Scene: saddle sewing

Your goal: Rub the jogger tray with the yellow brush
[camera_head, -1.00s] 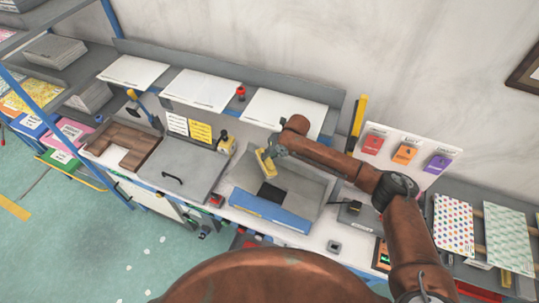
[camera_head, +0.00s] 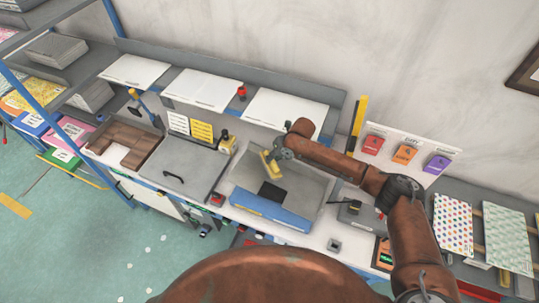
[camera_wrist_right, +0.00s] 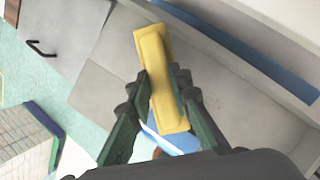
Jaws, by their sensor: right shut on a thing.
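The yellow brush (camera_head: 270,163) is in my right gripper (camera_head: 281,153), over the grey jogger tray (camera_head: 310,187) with its blue front edge (camera_head: 270,217). In the right wrist view the fingers (camera_wrist_right: 157,110) are shut around the brush's yellow body (camera_wrist_right: 160,75), which lies lengthwise between them. The grey tray surface (camera_wrist_right: 235,85) is behind it. I cannot tell whether the brush touches the tray. A dark square (camera_head: 271,191) shows on the tray near the blue edge. My left gripper is not in view.
A grey lidded panel with a black handle (camera_head: 174,177) and a brown wooden tray (camera_head: 126,146) stand left of the jogger tray. White sheets (camera_head: 203,89) lie on the shelf behind.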

